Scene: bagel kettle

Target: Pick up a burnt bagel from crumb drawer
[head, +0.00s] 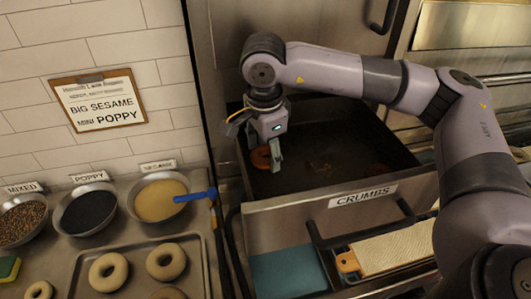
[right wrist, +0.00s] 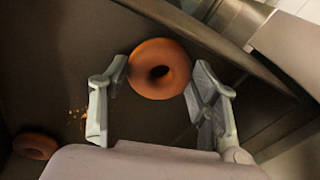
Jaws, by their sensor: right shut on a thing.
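The crumb drawer (head: 285,229) is pulled open, with a "CRUMBS" label on its front. My right gripper (head: 270,152) reaches down into its left part. It is shut on a reddish-brown burnt bagel (head: 260,158). In the right wrist view the bagel (right wrist: 146,55) sits between the two fingers (right wrist: 160,76), touched on both sides. I cannot tell whether it is clear of the drawer floor. My left gripper is out of view.
Crumbs (head: 320,167) lie on the drawer floor. The drawer walls stand around the gripper. At left are a tray (head: 207,269) of pale bagels, several topping bowls (head: 160,199) and a blue-handled tool (head: 195,196). A board with a light cover (head: 395,250) lies below the drawer front.

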